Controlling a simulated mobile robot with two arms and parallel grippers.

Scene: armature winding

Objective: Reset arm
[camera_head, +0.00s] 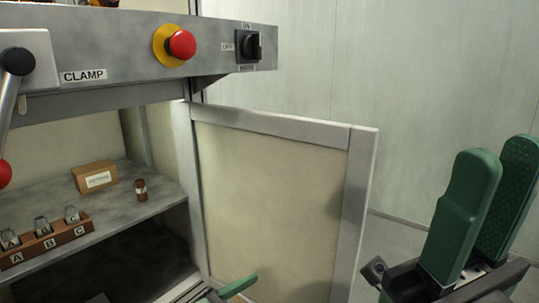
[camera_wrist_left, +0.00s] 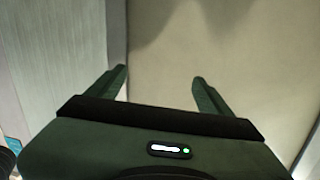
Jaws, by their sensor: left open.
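My right gripper (camera_head: 498,150) is at the lower right of the head view, its two green fingers pointing up and apart with nothing between them. Only a green finger of my left gripper (camera_head: 238,287) shows at the bottom of the head view, by the lower part of the door. In the left wrist view, the left gripper (camera_wrist_left: 160,77) has its two fingers wide apart and empty. A beige surface (camera_wrist_left: 225,45) lies beyond them. The arms themselves are mostly out of view.
An open framed door (camera_head: 270,195) stands beside a cabinet shelf (camera_head: 145,208). On the shelf are a cardboard box (camera_head: 95,177), a small brown bottle (camera_head: 140,189) and a rack (camera_head: 45,240) marked A, B, C. Above is a CLAMP panel with a red button (camera_head: 181,44) and black switch (camera_head: 249,45).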

